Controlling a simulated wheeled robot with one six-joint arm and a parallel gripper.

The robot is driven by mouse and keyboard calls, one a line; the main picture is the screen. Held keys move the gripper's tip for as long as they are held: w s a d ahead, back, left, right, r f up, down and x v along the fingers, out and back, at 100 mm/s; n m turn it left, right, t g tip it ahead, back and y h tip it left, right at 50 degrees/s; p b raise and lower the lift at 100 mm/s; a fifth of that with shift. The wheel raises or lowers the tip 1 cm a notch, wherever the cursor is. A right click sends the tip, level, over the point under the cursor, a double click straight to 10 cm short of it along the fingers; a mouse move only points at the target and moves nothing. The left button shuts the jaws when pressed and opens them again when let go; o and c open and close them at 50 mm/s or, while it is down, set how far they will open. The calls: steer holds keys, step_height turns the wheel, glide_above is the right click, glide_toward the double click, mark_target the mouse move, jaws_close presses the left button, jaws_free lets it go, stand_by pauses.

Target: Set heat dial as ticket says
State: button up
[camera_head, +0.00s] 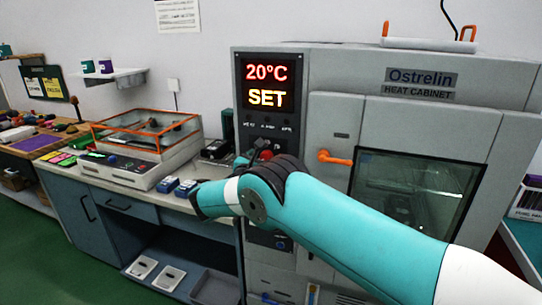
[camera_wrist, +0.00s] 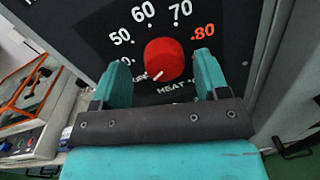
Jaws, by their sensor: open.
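The heat cabinet (camera_head: 410,112) is grey, and its lit display (camera_head: 266,84) reads "20°C" and "SET". The red heat dial (camera_wrist: 168,54) is in the wrist view, with printed marks 50, 60, 70 and an orange 80 around it. Its white pointer line aims down and left, below the 50. A bit of red at the dial panel shows in the head view (camera_head: 266,155), mostly behind my arm. My gripper (camera_wrist: 162,68) is open, one teal finger on each side of the dial; I cannot tell whether they touch it. I see no readable ticket.
The cabinet door has an orange handle (camera_head: 335,158) right of the panel. A bench (camera_head: 118,181) at left holds an orange-edged clear-lidded box (camera_head: 146,133) and small blue items (camera_head: 180,187). A wall sheet (camera_head: 178,15) is too small to read.

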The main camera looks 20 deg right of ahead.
steer(key=shift+w+d, duration=0.2)
steer(key=shift+d, duration=0.1)
steer(key=shift+d, duration=0.15)
steer(key=c, duration=0.9)
steer(key=shift+f+m+b, duration=0.1)
steer(key=shift+m+b, duration=0.2)
